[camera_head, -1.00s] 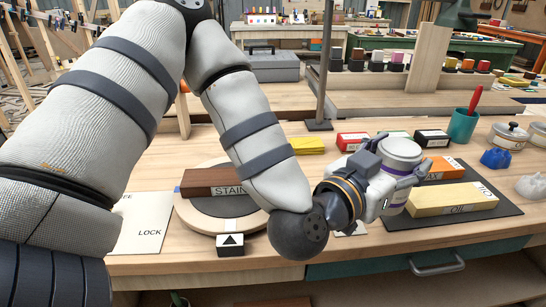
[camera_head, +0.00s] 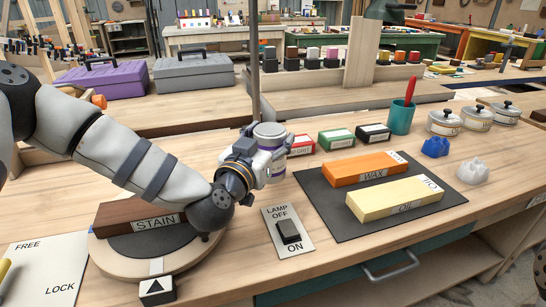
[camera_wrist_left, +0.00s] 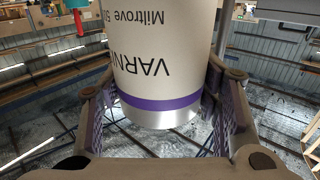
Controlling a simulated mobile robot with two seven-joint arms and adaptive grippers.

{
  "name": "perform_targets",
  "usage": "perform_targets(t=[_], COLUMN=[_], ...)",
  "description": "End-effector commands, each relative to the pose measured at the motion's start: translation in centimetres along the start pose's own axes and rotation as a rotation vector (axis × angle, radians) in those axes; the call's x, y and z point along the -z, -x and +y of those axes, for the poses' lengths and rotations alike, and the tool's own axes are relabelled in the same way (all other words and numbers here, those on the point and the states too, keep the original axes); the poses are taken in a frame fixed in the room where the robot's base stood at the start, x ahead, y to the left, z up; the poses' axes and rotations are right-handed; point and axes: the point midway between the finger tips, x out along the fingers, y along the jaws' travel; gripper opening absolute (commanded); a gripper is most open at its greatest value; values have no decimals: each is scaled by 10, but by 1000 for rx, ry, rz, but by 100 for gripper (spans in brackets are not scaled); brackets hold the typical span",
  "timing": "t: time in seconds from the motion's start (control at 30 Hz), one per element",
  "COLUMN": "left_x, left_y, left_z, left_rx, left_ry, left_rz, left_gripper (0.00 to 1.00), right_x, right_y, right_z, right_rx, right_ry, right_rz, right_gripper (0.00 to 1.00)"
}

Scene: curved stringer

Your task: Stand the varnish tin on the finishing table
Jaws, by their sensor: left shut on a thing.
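The varnish tin (camera_head: 270,138) is white with a purple band. My left gripper (camera_head: 264,160) is shut around its side, in the middle of the head view. In the left wrist view the tin (camera_wrist_left: 160,60) fills the space between the fingers, with its VARNISH lettering upside down and its purple band and silver rim nearest the palm. The tin looks about upright in the head view. Whether it touches the bench below is hidden by the gripper. I cannot tell which table is the finishing table. My right gripper is out of view.
On the near bench (camera_head: 350,255) are a STAIN block on a round turntable (camera_head: 105,258), a lamp switch (camera_head: 288,230), small grit boxes (camera_head: 337,138), a dark mat (camera_head: 320,200) with WAX and OIL blocks, and a teal cup (camera_head: 401,118). A thin post (camera_head: 254,60) stands behind the tin.

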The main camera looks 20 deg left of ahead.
Motion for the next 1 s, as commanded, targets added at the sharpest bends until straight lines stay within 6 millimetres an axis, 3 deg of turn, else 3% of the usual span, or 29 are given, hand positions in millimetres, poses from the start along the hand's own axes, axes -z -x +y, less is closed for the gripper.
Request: perform_targets(t=[0.17,0.37,0.73,0.77,0.8,0.87,1.0], left_x=[-13,-47,-48,-49,-49,-49,-49], left_y=[-13,-18,-18,-17,-17,-17,-17], left_z=[-2,-3,-3,-3,-3,-3,-3], left_rx=[0,-1,0,0,0,0,0], left_ry=[1,2,1,1,1,1,1], left_rz=[7,3,11,8,9,9,8], left_gripper=[10,10,10,59,68,77,77], right_x=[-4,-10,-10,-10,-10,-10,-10], right_y=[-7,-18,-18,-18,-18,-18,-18], right_z=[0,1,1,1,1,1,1], right_rx=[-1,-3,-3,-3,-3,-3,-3], right_ry=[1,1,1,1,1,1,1], right_rz=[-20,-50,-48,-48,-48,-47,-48], right_gripper=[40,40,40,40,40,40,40])
